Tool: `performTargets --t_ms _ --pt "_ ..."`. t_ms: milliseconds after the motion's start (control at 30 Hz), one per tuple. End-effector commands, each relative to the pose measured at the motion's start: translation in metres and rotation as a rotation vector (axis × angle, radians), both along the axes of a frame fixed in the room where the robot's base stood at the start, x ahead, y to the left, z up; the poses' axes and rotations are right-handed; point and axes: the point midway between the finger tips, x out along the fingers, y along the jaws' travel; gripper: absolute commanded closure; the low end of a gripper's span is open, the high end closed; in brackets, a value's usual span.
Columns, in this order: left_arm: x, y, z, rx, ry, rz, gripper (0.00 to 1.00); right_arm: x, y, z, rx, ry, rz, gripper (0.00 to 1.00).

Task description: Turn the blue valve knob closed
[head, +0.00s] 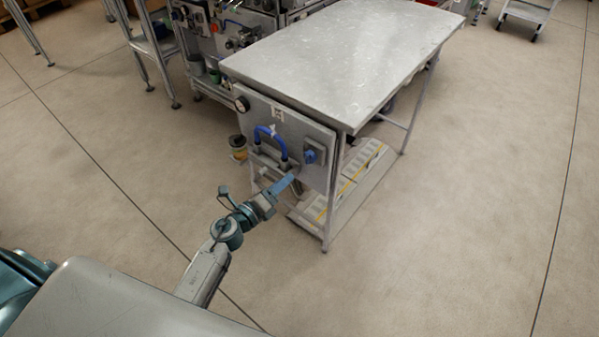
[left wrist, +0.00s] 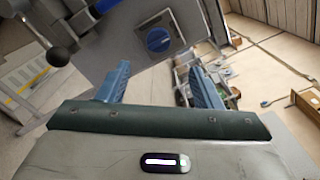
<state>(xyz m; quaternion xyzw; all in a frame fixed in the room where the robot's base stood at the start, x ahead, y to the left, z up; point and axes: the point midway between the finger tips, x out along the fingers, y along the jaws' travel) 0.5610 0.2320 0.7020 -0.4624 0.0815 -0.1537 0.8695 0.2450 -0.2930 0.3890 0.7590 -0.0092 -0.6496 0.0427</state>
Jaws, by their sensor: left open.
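The blue valve knob (head: 310,157) is on a grey square plate on the panel (head: 262,132) at the end of the metal table. In the left wrist view the round knob (left wrist: 158,40) shows beyond and between the fingertips, with a bar across its face. My left gripper (head: 288,181) is open, low in front of the panel and to the lower left of the knob in the head view. In the left wrist view its two blue fingers (left wrist: 158,68) are spread and empty, apart from the knob. My right gripper is out of view.
A blue hose (head: 268,131) loops on the panel left of the knob, and a round gauge (head: 242,104) sits at its upper left corner. The table top (head: 345,55) overhangs above. A lower shelf (head: 355,180) lies beneath. The floor in front is open.

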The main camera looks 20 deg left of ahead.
Motion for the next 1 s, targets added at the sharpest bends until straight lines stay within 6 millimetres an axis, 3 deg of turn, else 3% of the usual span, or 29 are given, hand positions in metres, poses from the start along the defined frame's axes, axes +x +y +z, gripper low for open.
performTargets --t_ms 600,1000 --pt "0.091 -0.033 0.001 -0.001 0.0 0.001 0.41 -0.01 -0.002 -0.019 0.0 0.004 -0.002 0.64" --pt "0.1 -0.036 0.001 -0.001 0.0 0.001 0.41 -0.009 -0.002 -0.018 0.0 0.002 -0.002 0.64"
